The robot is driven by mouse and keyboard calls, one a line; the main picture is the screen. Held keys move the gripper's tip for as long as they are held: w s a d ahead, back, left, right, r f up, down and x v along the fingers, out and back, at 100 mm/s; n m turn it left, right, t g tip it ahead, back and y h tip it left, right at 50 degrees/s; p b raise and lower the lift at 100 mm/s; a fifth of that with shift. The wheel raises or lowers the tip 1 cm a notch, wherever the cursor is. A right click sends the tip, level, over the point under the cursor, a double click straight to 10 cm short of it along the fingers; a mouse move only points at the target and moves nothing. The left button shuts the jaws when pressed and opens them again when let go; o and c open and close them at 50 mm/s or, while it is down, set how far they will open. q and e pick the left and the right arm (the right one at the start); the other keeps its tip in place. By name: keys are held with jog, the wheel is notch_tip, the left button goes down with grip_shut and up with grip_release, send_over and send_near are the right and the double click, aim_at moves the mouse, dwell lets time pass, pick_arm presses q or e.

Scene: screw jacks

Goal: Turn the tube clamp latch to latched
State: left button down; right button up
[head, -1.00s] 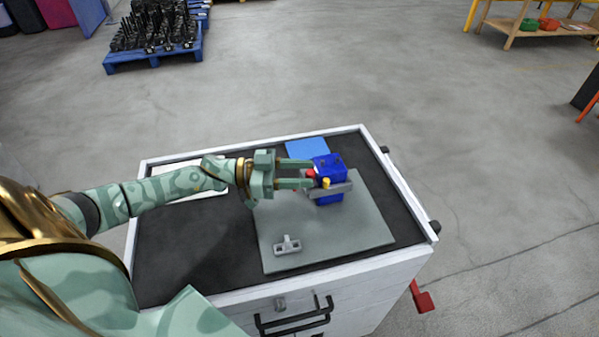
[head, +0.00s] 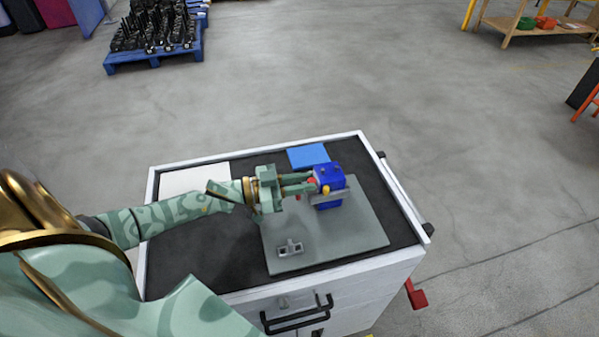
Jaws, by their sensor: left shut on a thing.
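A blue block-shaped device (head: 329,174), which I take for the tube clamp, stands upright on the grey plate (head: 350,230). It has a grey bar (head: 341,195) across its front, a yellow knob (head: 326,190) and a red part, seemingly its latch, on its left side. My left gripper (head: 308,184) reaches in from the left, its fingers shut on the red part. The fingers hide most of the red part, so its exact angle is hard to tell. My right gripper is not in view.
A small grey metal fitting (head: 289,249) lies on the front left of the plate. A blue sheet (head: 309,155) lies behind the device and a white sheet (head: 195,177) at the back left. The dark top of the white cart (head: 190,262) is clear at the left front.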

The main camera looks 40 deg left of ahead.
pick_arm(q)
jog(key=n+t+y+p, duration=0.1)
jog(key=n+y+p, duration=0.1)
jog(key=p, duration=0.1)
jog(key=shift+s+d+r+t, duration=0.15)
jog(key=shift+r+t, duration=0.15)
jog(key=shift+t, duration=0.1)
jog(key=shift+d+f+n+t+y+p, duration=0.1)
jog(key=shift+f+n+t+y+p, duration=0.15)
jog(key=shift+n+t+y+p, duration=0.8)
jog(key=shift+m+g+y, duration=0.25)
jog(key=shift+g, duration=0.1)
jog(key=c, duration=1.3)
grip_release()
jog(key=shift+s, duration=0.1)
jog(key=v, duration=1.6)
jog(key=shift+s, duration=0.15)
